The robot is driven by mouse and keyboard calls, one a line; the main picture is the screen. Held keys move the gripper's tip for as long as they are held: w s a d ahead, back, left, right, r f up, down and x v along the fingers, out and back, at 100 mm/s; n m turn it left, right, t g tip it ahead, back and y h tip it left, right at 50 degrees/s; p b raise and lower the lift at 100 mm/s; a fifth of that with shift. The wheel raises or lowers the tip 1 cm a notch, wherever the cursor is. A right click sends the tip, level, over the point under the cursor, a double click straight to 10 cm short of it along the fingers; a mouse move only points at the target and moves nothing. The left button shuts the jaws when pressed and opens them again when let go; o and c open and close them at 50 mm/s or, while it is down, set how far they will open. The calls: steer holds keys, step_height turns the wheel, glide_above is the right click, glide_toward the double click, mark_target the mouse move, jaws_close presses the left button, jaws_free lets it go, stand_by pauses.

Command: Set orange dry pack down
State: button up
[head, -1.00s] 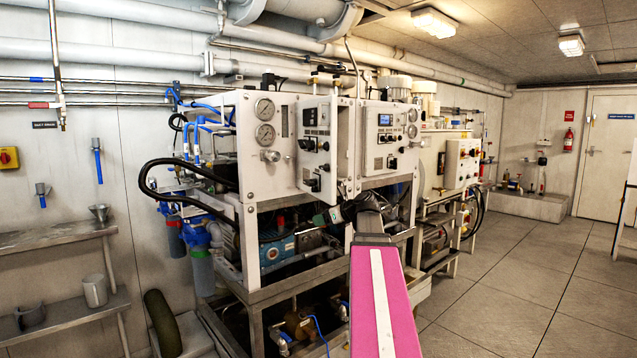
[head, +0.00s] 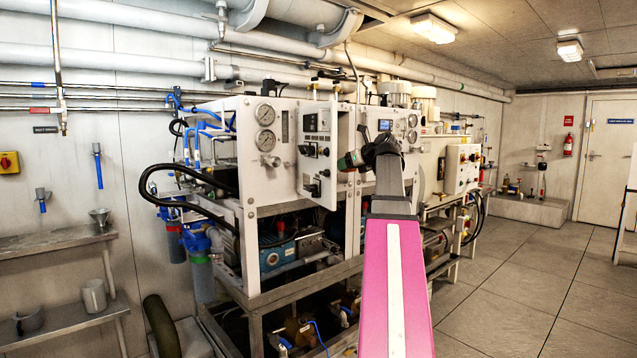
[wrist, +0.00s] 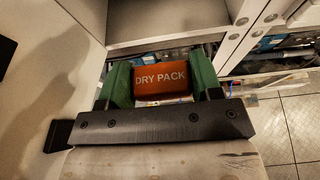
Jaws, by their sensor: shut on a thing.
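The orange dry pack (wrist: 174,82), a small block with white "DRY PACK" lettering, is in the wrist view. It sits between the two green fingers of my gripper (wrist: 161,83), which is shut on it. The pack cannot be made out clearly there. It is held in the air, and no surface is seen touching it from below.
The white control box (head: 318,150) juts out close left of my gripper. The watermaker's metal frame (head: 300,283) stands below. Steel shelves (head: 60,241) are at the left wall. The tiled floor (head: 535,285) at right is clear.

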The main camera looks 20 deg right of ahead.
steer(key=r+x, duration=0.1)
steer(key=x, duration=0.4)
steer(key=w+r+x, duration=0.1)
steer(key=x, duration=0.4)
steer(key=r+x, duration=0.1)
steer(key=x, duration=0.4)
steer(key=shift+w+a+r, duration=0.15)
steer(key=shift+w+a, duration=0.15)
steer(key=shift+w, duration=0.1)
steer(key=shift+w+a+f, duration=0.1)
steer(key=shift+w+f, duration=0.05)
steer(key=shift+f, duration=1.05)
steer(key=shift+w+f, duration=0.1)
steer(key=shift+f, duration=1.1)
steer(key=o, duration=0.9)
steer(key=shift+f, duration=0.1)
